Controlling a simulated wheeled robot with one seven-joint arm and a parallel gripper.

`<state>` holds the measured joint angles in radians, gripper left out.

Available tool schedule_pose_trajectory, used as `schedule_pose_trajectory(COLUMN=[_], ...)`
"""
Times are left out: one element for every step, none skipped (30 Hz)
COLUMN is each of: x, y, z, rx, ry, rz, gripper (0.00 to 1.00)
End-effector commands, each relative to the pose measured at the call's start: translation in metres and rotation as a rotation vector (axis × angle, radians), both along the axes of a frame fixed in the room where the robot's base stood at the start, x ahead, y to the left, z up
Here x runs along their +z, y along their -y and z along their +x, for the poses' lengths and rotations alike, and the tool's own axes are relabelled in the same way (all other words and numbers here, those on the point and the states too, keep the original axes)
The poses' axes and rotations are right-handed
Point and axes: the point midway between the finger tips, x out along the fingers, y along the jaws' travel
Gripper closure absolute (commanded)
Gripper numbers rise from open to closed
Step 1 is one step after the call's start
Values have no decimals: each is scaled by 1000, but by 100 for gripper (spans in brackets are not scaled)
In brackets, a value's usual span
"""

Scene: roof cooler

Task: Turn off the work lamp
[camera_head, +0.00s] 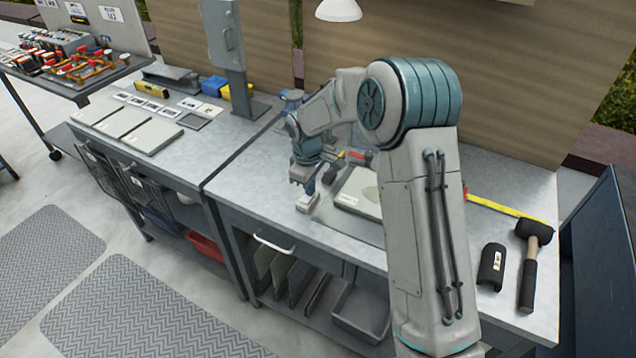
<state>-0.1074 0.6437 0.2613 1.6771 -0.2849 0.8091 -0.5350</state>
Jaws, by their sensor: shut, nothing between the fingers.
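A white lamp shade (338,9) hangs at the top of the view, cut off by the frame edge; it looks like the work lamp. Whether it is lit, I cannot tell.
On the bench (505,207), a pale slab (358,197) lies right of my gripper. A mallet (530,262), a black piece (491,268) and a yellow tape (505,208) lie at right. A grey post (228,60) stands at the back left. Open floor lies in front.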

Motion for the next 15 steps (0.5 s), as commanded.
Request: schedule_pose_trajectory(x=[-3, -4, -4, -5, -5, -5, -5, -6, -6, -6, -6, -6, -6, -6, -6], y=[-4, -3, -4, -4, -4, -5, -5, -5, -5, -4, -4, -5, -5, -6, -7], z=[-2, -2, -2, -3, -3, -3, -3, -4, -4, -5, -5, -7, -8, -9, -11], rx=[10, 9, 11, 11, 12, 12, 12, 12, 11, 11, 10, 10, 10, 10, 10], ry=[-16, -15, -15, -15, -15, -16, -16, -17, -17, -17, -17, -18, -18, -20, -21], rz=[4, 2, 1, 0, 0, -1, -1, -1, -1, -1, -1, -2, -2, -2, -2], gripper=[100, 100, 100, 100, 100, 100, 100, 100, 100, 100, 100, 100, 100, 100, 100])
